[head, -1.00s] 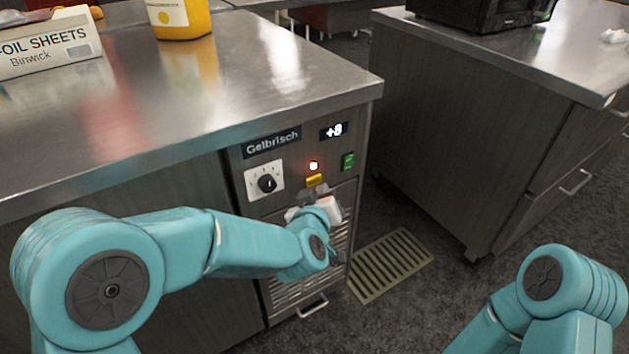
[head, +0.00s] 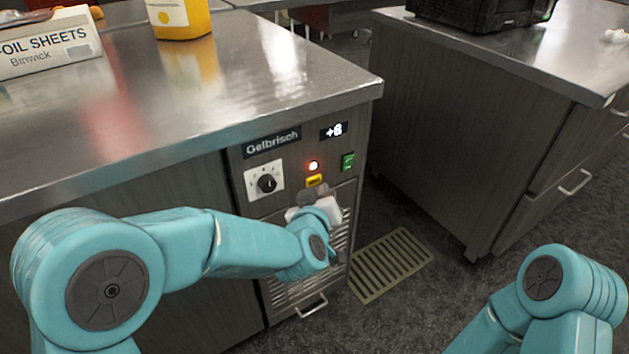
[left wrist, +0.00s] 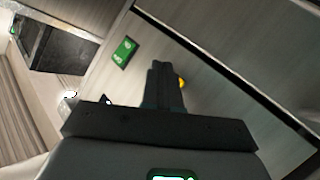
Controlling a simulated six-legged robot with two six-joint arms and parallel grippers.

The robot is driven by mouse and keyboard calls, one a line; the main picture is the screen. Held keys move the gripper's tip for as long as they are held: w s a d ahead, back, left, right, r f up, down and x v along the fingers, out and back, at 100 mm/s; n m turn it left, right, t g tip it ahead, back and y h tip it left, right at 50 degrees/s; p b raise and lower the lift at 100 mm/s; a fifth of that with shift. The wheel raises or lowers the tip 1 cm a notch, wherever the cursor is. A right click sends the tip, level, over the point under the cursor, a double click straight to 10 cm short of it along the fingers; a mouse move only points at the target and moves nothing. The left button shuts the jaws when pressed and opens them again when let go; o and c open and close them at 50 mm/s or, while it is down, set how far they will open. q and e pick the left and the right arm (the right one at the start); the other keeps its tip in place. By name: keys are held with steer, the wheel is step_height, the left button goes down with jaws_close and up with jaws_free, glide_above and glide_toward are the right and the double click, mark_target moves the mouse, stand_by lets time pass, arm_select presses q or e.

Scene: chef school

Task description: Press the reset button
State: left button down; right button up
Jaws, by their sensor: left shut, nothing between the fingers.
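A yellow button (head: 314,180) sits on the front panel of the Gelbrisch unit, under a lit round lamp (head: 313,166). No reset lettering is readable. My left gripper (head: 318,191) is shut and empty, its fingertips at the lower edge of the yellow button in the head view. In the left wrist view, the shut fingers (left wrist: 166,85) point at the panel and hide most of the yellow button (left wrist: 182,84). Whether they touch it, I cannot tell. My right gripper is out of view; only part of its arm shows.
A black dial (head: 266,183) is left of the button and a green switch (head: 347,162) right of it. A small display (head: 334,131) is above. The steel counter edge (head: 300,118) overhangs the panel. A vent grille (head: 290,285) lies below.

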arm_select(q)
steer(key=shift+w+a, duration=0.1)
steer(key=shift+w, duration=0.05)
steer(key=shift+w+a, duration=0.15)
steer(key=shift+w, duration=0.05)
steer(key=shift+w+a, duration=0.25)
steer(key=shift+w, duration=0.1)
stand_by(0.7)
steer(key=shift+s, duration=0.1)
steer(key=shift+s+d, duration=0.5)
steer(key=shift+s, duration=0.1)
steer(key=s+d, duration=0.1)
steer(key=s, duration=0.1)
steer(key=s+d, duration=0.2)
stand_by(0.7)
stand_by(0.5)
